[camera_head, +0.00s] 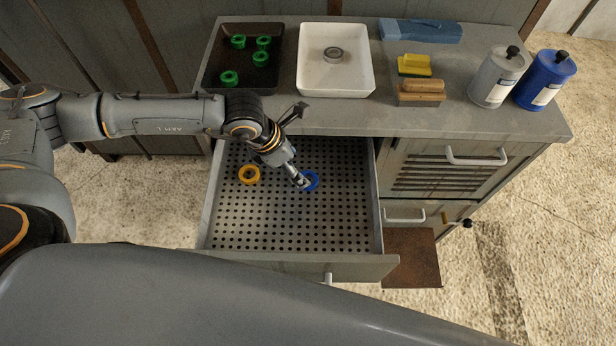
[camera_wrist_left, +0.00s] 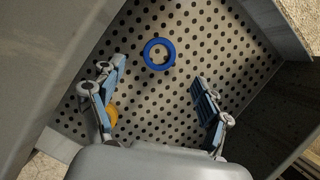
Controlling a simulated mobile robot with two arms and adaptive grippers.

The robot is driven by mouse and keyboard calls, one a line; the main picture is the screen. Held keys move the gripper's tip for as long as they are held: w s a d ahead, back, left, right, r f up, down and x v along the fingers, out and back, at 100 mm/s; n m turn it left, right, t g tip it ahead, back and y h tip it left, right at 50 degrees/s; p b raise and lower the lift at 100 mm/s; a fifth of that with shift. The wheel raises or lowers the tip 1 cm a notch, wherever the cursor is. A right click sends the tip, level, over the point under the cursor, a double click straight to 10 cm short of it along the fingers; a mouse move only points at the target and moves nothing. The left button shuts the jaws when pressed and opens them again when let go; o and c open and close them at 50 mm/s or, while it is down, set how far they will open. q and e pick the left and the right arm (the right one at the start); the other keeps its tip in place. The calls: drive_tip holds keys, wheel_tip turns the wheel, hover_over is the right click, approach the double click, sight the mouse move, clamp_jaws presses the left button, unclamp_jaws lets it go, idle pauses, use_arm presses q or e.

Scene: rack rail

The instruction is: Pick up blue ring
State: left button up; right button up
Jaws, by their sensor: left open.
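The blue ring (camera_head: 310,180) lies flat on the perforated floor of the open drawer (camera_head: 290,225). In the left wrist view the blue ring (camera_wrist_left: 159,54) lies ahead of the fingertips, between their lines, with nothing inside the jaws. My left gripper (camera_head: 302,183) reaches down into the drawer right beside the ring and hides part of it in the head view. Its two fingers stand wide apart in the left wrist view (camera_wrist_left: 158,80), open and empty. My right gripper is not in view.
A yellow-orange ring (camera_head: 249,175) lies in the drawer left of my gripper. On the worktop stand a black tray (camera_head: 212,75) with several green rings, a white tray (camera_head: 311,87) with a grey ring, sponges, a brush and two bottles. The drawer's front area is clear.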

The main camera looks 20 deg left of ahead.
sight(306, 173)
use_arm(q)
drive_tip(key=shift+x, duration=0.75)
drive_tip(key=p+x, duration=0.1)
drive_tip(key=x, duration=0.3)
drive_tip(key=shift+s+a+f, duration=0.1)
drive_tip(key=shift+s+f, duration=0.05)
drive_tip(key=shift+f, duration=0.05)
drive_tip(key=shift+f+p, duration=0.3)
drive_tip(key=shift+f, duration=0.25)
drive_tip(key=c, duration=1.3)
